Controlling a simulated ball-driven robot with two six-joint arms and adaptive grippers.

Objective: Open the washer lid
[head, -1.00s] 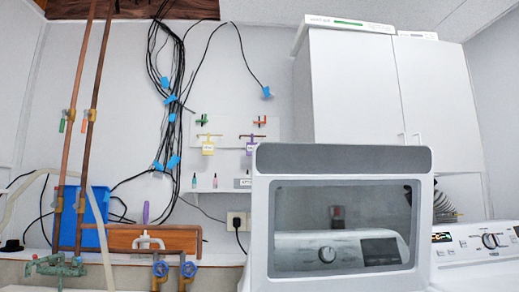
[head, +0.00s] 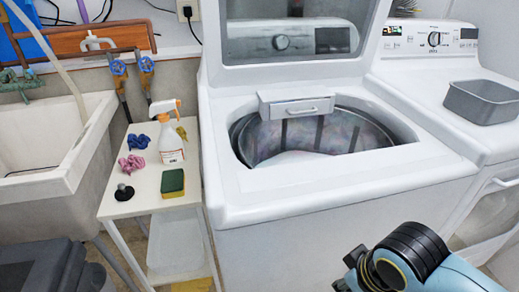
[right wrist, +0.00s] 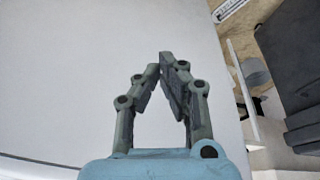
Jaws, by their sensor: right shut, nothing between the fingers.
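The white washer (head: 330,215) stands in the middle of the head view. Its lid (head: 290,72), with a large window, stands raised upright at the back of the machine. The round drum opening below it is uncovered and shows the metal drum (head: 340,135). My right arm comes in at the lower right of the head view, in front of the washer and away from the lid. In the right wrist view my right gripper (right wrist: 158,65) is shut and empty, over a plain white surface. My left gripper is in neither view.
Left of the washer, a small white table (head: 146,195) holds a spray bottle (head: 170,145), a sponge (head: 173,182) and small items. A utility sink (head: 75,165) is further left. A second white machine with a grey bin (head: 484,100) stands at the right.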

